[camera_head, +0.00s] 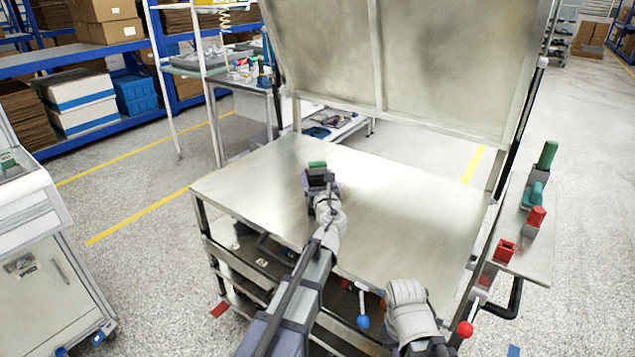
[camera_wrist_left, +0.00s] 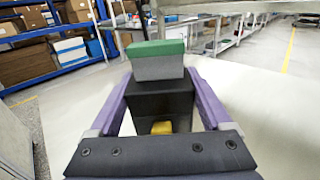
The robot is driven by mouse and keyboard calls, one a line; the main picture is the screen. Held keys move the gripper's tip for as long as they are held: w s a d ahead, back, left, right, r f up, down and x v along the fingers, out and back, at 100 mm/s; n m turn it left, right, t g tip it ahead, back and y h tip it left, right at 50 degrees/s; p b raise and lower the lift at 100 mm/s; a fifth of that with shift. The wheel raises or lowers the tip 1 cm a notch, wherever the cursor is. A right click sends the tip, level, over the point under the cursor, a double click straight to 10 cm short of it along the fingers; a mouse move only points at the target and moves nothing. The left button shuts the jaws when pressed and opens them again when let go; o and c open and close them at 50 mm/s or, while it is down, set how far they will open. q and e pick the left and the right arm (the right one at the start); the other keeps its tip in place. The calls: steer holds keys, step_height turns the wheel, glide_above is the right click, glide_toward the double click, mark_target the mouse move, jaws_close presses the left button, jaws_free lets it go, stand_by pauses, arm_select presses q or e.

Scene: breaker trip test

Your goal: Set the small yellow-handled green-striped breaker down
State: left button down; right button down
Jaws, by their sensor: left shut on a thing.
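The breaker (camera_head: 317,165) is a dark block with a green band across its top and a grey part below the band. In the left wrist view the breaker (camera_wrist_left: 160,95) stands between the purple fingers, and its small yellow handle (camera_wrist_left: 161,127) shows low between them. My left gripper (camera_head: 319,182) is shut on the breaker over the middle of the metal bench top (camera_head: 395,210). I cannot tell whether the breaker's underside touches the bench. Part of my right arm shows at the bottom of the head view; its fingertips are not visible.
The bench top is otherwise bare, with free room on both sides. A tilted metal panel (camera_head: 440,55) rises behind it. A side shelf (camera_head: 530,262) at right holds a green-handled item (camera_head: 547,155), a red-topped item (camera_head: 536,215) and a red box (camera_head: 505,250). A white cabinet (camera_head: 45,270) stands at left.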

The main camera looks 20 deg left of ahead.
arm_select(q)
steer(key=shift+f, duration=0.1)
jaws_free()
steer(key=shift+r, duration=0.35)
steer(key=v, duration=1.2)
steer(key=shift+s+f, duration=0.1)
steer(key=shift+f, duration=0.05)
